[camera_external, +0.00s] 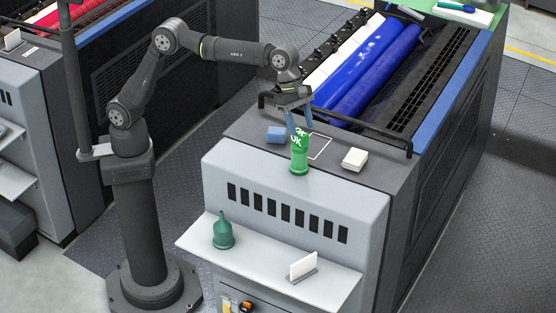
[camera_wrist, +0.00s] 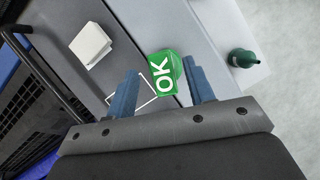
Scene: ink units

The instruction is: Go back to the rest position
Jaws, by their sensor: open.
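My gripper (camera_external: 294,122) is over the top of the machine, pointing down. In the wrist view its two blue fingers (camera_wrist: 162,90) are apart. A green container with a white "OK" (camera_external: 299,157) stands upright on the machine's front edge, just below and in front of the fingers. In the wrist view the green container (camera_wrist: 166,74) shows beyond the fingertips, between them in the picture. I cannot tell whether a finger touches it. A white outlined square (camera_external: 320,147) is marked on the machine top beside it, partly hidden.
A green bottle (camera_external: 222,231) and a white card in a holder (camera_external: 303,266) stand on the lower shelf (camera_external: 262,262). A black rail (camera_external: 385,137) and blue roller (camera_external: 362,70) lie behind.

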